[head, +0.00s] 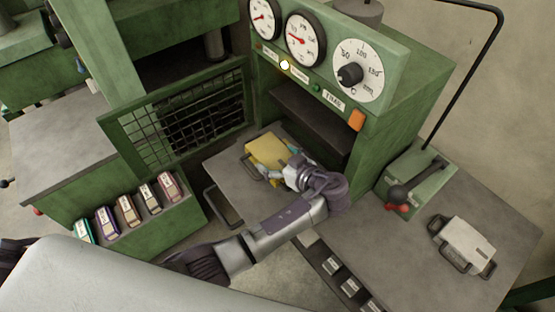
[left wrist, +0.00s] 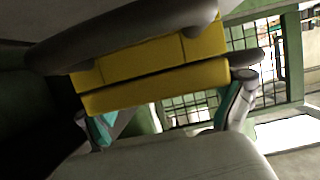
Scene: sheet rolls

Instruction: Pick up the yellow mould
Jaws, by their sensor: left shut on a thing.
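The yellow mould (head: 266,149) is a flat block on the grey plate in front of the green press's opening. I cannot tell whether it touches the plate or is slightly raised. My left gripper (head: 284,167) is at its near right side, shut on it. In the left wrist view the mould (left wrist: 150,80) shows as two stacked yellow slabs with a dark seam, with a dark grey bar across it. The left gripper's teal-padded fingers (left wrist: 167,112) show at either side, and their exact contact is partly hidden. My right gripper is not in view.
The green press (head: 400,75) with gauges and a dial rises behind. A mesh guard (head: 185,117) stands left of the plate. A white mould with grey handles (head: 464,246) lies on the right-hand bench (head: 400,250). Several small coloured boxes (head: 129,209) line the left shelf. A lever (head: 410,183) is at right.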

